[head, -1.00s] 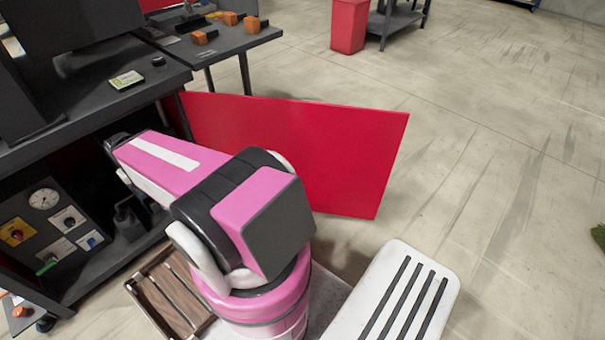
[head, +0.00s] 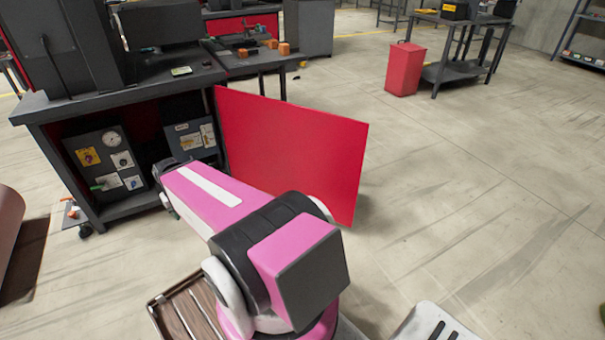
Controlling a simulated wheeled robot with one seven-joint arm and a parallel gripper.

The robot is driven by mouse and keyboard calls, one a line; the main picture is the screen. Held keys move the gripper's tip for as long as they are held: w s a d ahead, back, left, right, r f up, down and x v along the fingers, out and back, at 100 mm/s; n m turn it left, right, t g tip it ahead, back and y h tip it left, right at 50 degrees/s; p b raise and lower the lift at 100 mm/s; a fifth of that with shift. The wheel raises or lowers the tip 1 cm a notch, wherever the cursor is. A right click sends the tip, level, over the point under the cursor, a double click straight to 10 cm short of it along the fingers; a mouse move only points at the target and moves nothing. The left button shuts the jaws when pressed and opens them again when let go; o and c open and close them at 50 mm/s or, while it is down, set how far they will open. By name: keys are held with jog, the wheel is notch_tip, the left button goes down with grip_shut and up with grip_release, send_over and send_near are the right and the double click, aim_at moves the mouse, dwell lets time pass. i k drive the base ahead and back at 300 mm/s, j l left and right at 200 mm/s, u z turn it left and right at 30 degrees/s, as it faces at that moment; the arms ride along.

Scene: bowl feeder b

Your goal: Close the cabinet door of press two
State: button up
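The red cabinet door (head: 295,145) stands wide open in the head view, sticking out to the right of the dark cabinet (head: 38,108). The cabinet front is open, and a grey control panel (head: 104,160) with a gauge and switches shows inside. My pink arm reaches toward the opening, in front of the door's lower left part. My gripper (head: 168,206) is a small dark shape at the arm's far end, near the cabinet opening and left of the door. It is mostly hidden by the arm, so its fingers cannot be made out. I cannot tell whether it touches anything.
A side table (head: 252,62) with orange blocks (head: 284,48) stands behind the door. A red bin (head: 406,68) and a grey workbench (head: 462,72) stand at the back right. A wooden slatted tray (head: 190,312) is below my arm. The floor right of the door is clear.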

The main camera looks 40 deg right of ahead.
aim_at(274, 146)
jog(key=k+l+u, duration=0.3)
jog(key=k+l, duration=0.35)
jog(key=l, duration=0.15)
jog(key=k+l+u, duration=0.25)
jog(key=k+l, duration=0.4)
jog(key=k+l+u, duration=0.1)
jog(key=l, duration=0.4)
jog(key=k+l+u, duration=0.15)
jog(key=k+l, duration=0.2)
jog(key=l, duration=0.15)
jog(key=k+l+u, duration=0.1)
jog(key=k+l, duration=0.15)
jog(key=l, duration=0.2)
jog(key=k+l+u, duration=0.15)
jog(key=k+l, duration=0.15)
jog(key=l+u, duration=0.15)
jog(key=l, duration=0.6)
jog(key=k+l+u, duration=0.2)
jog(key=l, duration=0.55)
jog(key=i+l, duration=0.15)
jog(key=l, duration=0.2)
jog(key=i+l, duration=0.2)
jog(key=l, duration=0.2)
jog(key=i+l+u, duration=0.1)
jog(key=l, duration=0.25)
jog(key=i+l, duration=0.2)
jog(key=l, duration=0.2)
